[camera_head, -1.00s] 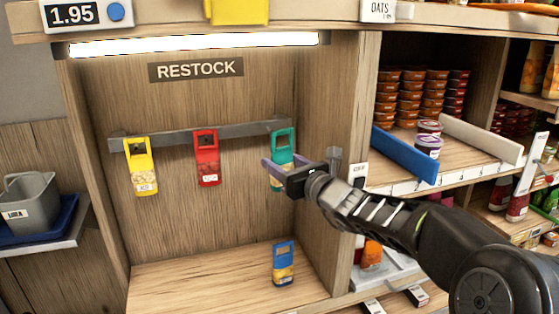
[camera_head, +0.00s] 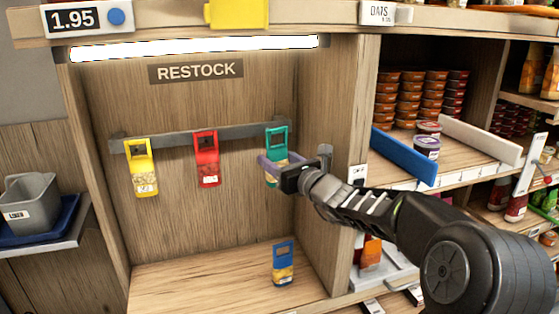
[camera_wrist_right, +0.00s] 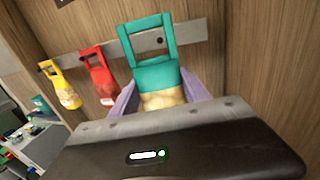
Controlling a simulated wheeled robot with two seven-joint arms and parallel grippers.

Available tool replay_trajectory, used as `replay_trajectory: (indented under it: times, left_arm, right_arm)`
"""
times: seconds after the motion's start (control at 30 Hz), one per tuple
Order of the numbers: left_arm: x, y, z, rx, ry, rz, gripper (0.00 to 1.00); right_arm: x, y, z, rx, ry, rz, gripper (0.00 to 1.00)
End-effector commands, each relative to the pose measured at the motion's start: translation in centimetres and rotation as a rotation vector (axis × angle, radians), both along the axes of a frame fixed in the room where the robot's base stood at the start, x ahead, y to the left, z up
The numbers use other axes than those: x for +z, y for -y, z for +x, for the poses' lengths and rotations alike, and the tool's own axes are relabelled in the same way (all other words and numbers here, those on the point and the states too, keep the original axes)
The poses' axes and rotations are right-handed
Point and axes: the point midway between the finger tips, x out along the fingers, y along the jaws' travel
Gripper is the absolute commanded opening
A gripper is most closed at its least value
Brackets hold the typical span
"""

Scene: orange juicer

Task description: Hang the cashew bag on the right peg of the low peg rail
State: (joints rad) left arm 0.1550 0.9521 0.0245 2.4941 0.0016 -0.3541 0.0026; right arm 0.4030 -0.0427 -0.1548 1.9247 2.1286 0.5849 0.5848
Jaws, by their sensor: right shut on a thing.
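The teal bag with pale, nut-like contents, which I take as the cashew bag (camera_head: 276,141), is upright at the right end of the grey peg rail (camera_head: 236,132). My right gripper (camera_head: 279,168) is shut on its lower body. In the right wrist view the purple fingers flank the bag (camera_wrist_right: 157,73), and its open handle loop stands in front of the rail (camera_wrist_right: 190,34). A dark spot on the rail shows through the loop. I cannot tell whether the loop is around a peg. My left gripper is out of view.
A yellow bag (camera_head: 142,168) and a red bag (camera_head: 207,160) hang on the rail to the left. A blue bag (camera_head: 283,265) stands on the wooden shelf (camera_head: 210,276) below. The bay's wooden side wall (camera_head: 322,110) is close on the right.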

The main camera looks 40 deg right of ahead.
Motion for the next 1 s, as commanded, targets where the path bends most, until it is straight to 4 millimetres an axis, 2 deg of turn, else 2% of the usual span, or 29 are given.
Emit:
replay_trajectory:
  times: [0.93, 1.0]
  left_arm:
    - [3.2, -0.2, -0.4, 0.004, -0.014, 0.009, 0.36]
    - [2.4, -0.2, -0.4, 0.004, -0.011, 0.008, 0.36]
  right_arm:
    - [-0.2, 2.0, 5.9, 0.001, -0.001, 0.001, 0.14]
    - [-0.9, 2.1, 6.2, 0.001, 0.001, 0.000, 0.14]
